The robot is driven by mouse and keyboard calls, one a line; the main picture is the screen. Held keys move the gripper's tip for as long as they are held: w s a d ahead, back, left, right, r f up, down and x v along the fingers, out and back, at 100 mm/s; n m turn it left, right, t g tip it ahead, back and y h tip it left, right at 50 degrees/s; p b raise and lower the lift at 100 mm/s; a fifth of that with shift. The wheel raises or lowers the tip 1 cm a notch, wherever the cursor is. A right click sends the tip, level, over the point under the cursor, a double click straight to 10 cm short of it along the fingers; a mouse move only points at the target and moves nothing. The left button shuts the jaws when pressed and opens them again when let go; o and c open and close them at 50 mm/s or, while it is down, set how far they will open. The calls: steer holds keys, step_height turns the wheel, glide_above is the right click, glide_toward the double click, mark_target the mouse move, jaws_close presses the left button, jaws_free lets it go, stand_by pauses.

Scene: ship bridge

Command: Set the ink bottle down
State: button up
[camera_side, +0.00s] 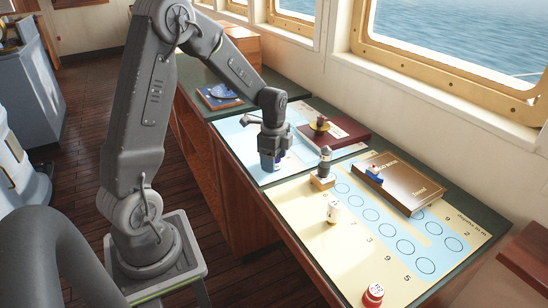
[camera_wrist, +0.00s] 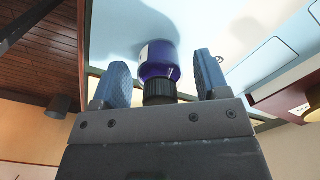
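The ink bottle (camera_wrist: 158,62) is dark blue-purple with a black ribbed cap and a pale label. In the wrist view its cap points toward my gripper's palm. My gripper (camera_wrist: 161,68) has its two blue fingers on either side of the bottle, with a visible gap on both sides, so it is open and not gripping. In the side view my gripper (camera_side: 270,164) points down low over the pale blue chart (camera_side: 240,140). Only a small blue bit of the bottle (camera_side: 278,160) shows there beside the fingers. The bottle appears to stand on the chart; its base is mostly hidden.
A wood-based stamp (camera_side: 322,180) stands close to the right. A dark red book (camera_side: 345,134) lies behind, a brown logbook (camera_side: 405,185) further right.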

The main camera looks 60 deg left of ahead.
steer(key=shift+r, duration=0.15)
step_height(320, 180, up, 11)
steer(key=shift+r, duration=0.35)
steer(key=s+d+r+n+t, duration=0.2)
steer(key=s+d+n, duration=0.3)
steer(key=s+d, duration=0.3)
steer(key=s+d+r+n+t, duration=0.3)
steer(key=s+d+r+n, duration=0.1)
steer(key=s+d, duration=0.4)
steer(key=shift+d+n+t, duration=0.3)
steer(key=shift+d+n, duration=0.6)
steer(key=shift+d, duration=0.05)
steer(key=shift+s, duration=0.1)
